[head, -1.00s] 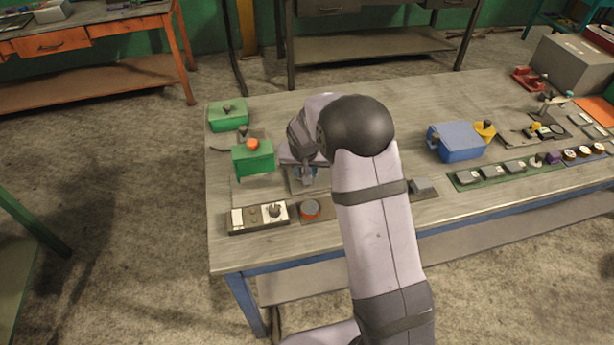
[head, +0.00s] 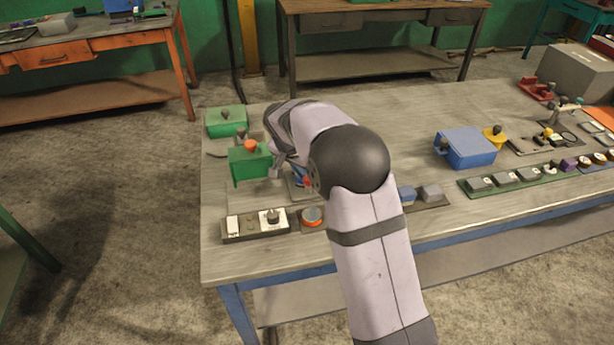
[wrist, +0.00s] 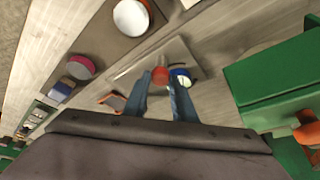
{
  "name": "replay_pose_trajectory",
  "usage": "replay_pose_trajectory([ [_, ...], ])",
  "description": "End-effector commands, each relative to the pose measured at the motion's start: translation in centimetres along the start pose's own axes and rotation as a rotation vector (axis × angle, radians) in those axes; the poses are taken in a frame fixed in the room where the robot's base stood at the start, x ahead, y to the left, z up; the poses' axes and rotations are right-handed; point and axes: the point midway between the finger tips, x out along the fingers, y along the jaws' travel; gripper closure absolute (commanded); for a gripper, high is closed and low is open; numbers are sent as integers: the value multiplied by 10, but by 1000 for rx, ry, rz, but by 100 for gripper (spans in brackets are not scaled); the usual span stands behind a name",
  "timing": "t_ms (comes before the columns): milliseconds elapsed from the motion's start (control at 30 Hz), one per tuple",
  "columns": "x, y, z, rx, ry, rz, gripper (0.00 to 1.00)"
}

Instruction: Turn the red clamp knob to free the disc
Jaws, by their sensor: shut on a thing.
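The red clamp knob (wrist: 160,75) shows in the wrist view at the tips of my gripper (wrist: 161,85), whose two blue-grey fingers are shut on it. A small round blue and white piece (wrist: 181,77), perhaps the disc, lies right beside the knob, partly behind a fingertip. Both are over a grey plate (wrist: 182,54) on the bench. In the head view a red bit of the knob (head: 307,181) shows at the edge of my arm, which hides most of the fixture and my fingers.
A green box (head: 250,163) with an orange knob stands close left of my wrist, with another green box (head: 226,121) behind. In front are a switch panel (head: 255,224) and a red-rimmed button (head: 312,216). A blue box (head: 466,148) stands right. The bench middle behind is clear.

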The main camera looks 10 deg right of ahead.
Motion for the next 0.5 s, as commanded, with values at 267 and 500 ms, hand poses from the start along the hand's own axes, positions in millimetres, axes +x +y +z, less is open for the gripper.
replay_pose_trajectory([
  [267,1,1,1,3,-4,3,98],
  [500,0,0,1,2,-3,1,57],
])
